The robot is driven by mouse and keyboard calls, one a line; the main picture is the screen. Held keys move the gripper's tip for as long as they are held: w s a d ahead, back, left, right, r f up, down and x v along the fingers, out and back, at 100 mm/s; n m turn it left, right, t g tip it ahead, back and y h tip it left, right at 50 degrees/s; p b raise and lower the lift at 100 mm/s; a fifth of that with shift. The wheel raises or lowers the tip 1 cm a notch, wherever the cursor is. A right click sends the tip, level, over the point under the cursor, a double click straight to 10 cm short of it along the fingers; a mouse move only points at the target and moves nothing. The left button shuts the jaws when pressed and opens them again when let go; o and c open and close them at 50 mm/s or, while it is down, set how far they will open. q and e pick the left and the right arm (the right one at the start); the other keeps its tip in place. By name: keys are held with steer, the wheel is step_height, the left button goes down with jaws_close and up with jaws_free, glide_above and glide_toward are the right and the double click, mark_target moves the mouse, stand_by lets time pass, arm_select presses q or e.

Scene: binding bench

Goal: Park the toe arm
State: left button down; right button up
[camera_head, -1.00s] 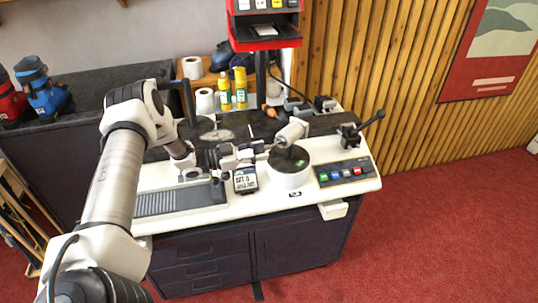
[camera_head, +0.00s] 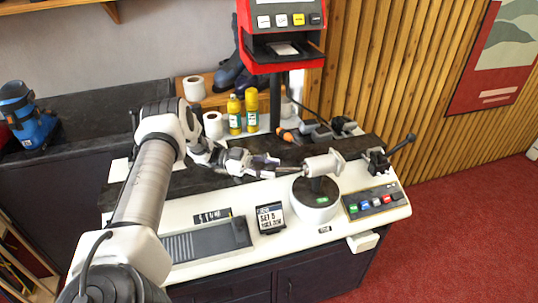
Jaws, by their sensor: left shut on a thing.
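The toe arm (camera_head: 323,164) shows as a pale cylinder with a thin rod out to its left. It sits above a round white base (camera_head: 315,211) with a dark top and a small green display. My left gripper (camera_head: 272,167) comes in from the left and is shut on the rod end of the toe arm, over the dark strip along the bench. Its fingers partly hide the rod's tip. My right gripper is not in view.
A small sign (camera_head: 270,217) stands left of the base, beside a grey ribbed plate (camera_head: 205,240). A button panel (camera_head: 373,201) and a black lever (camera_head: 390,156) are at the right. Yellow bottles (camera_head: 251,108) and a red machine (camera_head: 283,40) stand behind.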

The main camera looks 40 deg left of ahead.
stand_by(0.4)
arm_select(q)
steer(key=c, duration=0.7)
jaws_free()
steer(key=shift+w+d, duration=0.1)
steer(key=shift+w, duration=0.2)
steer(key=shift+r, duration=0.15)
step_height(320, 180, up, 10)
steer(key=shift+d+f, duration=0.1)
steer(key=shift+f, duration=0.1)
